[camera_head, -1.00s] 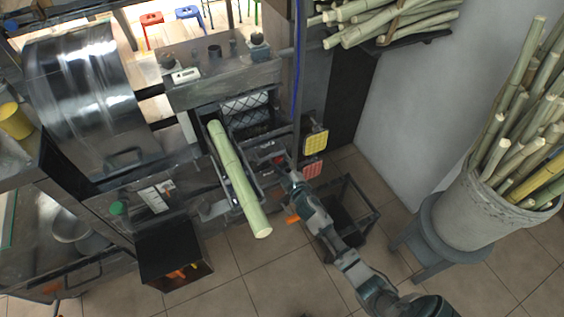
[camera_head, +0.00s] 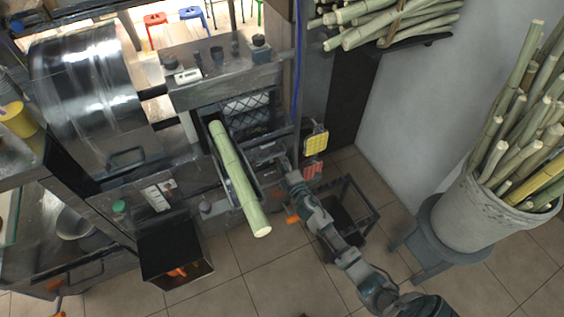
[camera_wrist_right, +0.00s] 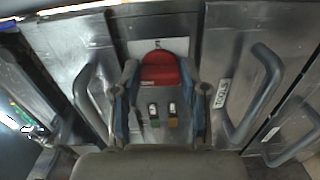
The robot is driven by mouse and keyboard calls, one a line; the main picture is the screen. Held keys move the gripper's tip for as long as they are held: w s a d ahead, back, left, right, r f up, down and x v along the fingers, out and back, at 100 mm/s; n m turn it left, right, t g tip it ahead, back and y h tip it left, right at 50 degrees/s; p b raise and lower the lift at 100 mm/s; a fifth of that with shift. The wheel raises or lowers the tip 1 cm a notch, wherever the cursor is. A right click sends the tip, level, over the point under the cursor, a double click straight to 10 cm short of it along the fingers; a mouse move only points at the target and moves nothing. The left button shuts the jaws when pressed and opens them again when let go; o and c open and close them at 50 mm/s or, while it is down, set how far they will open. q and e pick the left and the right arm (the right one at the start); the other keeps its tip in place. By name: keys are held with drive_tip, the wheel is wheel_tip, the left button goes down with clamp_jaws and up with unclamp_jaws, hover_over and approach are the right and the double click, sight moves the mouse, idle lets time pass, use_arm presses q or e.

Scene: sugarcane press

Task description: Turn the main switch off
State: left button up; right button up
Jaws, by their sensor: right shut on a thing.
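The red main switch (camera_wrist_right: 160,70) sits on a grey metal panel in the right wrist view. Two small rocker switches, one greenish (camera_wrist_right: 154,115) and one orange (camera_wrist_right: 172,115), sit below it. My right gripper (camera_wrist_right: 159,72) has one finger on each side of the red switch and is shut on it. In the head view my right gripper (camera_head: 281,168) reaches the front of the press, right of the cane, and mostly covers the switch there. My left gripper is not in view.
A cane (camera_head: 240,185) lies sloping in the press feed. Metal handles (camera_wrist_right: 255,95) flank the switch panel. Yellow and red pads (camera_head: 314,141) hang at right. A dark stand (camera_head: 365,215) is below my arm. A bucket of canes (camera_head: 465,215) stands far right.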

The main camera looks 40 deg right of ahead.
drive_tip(key=shift+s+a+f+n, duration=0.1)
drive_tip(key=shift+a+f+n, duration=0.2)
drive_tip(key=shift+f+n, duration=0.15)
drive_tip(key=o, duration=1.1)
drive_tip(key=shift+o, duration=0.2)
drive_tip(key=shift+r, duration=0.15)
drive_tip(key=shift+d+r, duration=0.2)
drive_tip(key=shift+m, duration=0.25)
